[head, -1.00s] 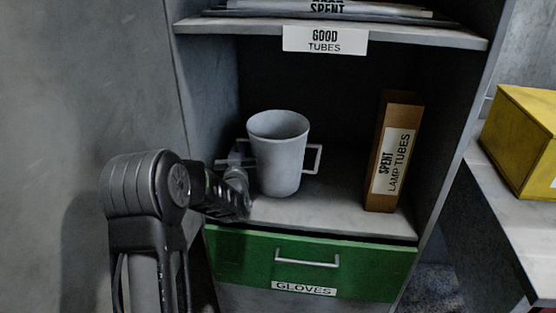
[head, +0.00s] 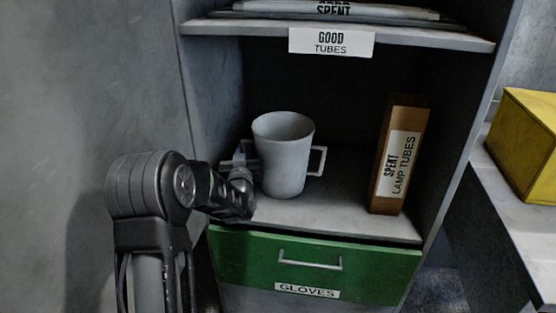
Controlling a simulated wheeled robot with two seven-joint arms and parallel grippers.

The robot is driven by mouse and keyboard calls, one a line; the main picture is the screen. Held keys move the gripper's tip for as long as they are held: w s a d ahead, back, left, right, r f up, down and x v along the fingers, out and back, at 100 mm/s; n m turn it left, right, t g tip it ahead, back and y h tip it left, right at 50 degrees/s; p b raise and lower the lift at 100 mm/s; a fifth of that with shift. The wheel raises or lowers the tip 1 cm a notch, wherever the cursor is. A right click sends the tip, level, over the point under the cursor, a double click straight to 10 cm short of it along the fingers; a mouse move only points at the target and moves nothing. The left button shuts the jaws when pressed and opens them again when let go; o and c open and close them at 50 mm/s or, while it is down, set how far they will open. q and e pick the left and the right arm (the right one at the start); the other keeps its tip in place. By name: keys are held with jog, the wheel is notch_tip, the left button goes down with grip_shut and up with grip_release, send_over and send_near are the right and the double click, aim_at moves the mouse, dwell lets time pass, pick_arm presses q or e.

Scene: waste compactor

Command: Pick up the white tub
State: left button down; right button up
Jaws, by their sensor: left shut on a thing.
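The white tub (head: 284,158) is a tall, open-topped container with a square handle on each side. It stands upright on the lower shelf (head: 345,215), as far as I can tell. My left gripper (head: 243,168) is at the tub's left side, shut on its left handle. The fingers and most of that handle are partly hidden by the gripper and dim light. The right handle is free. My right gripper is not in view.
A brown box labelled spent lamp tubes (head: 400,155) stands to the right on the same shelf. The upper shelf (head: 430,38) is above. A green gloves drawer (head: 315,265) is below. A yellow box (head: 528,140) sits on a counter at right.

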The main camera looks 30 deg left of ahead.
pick_arm(q)
jog(key=shift+r, duration=0.2)
notch_tip(320, 180, up, 10)
jog(key=shift+f+p, duration=0.1)
jog(key=shift+p, duration=0.6)
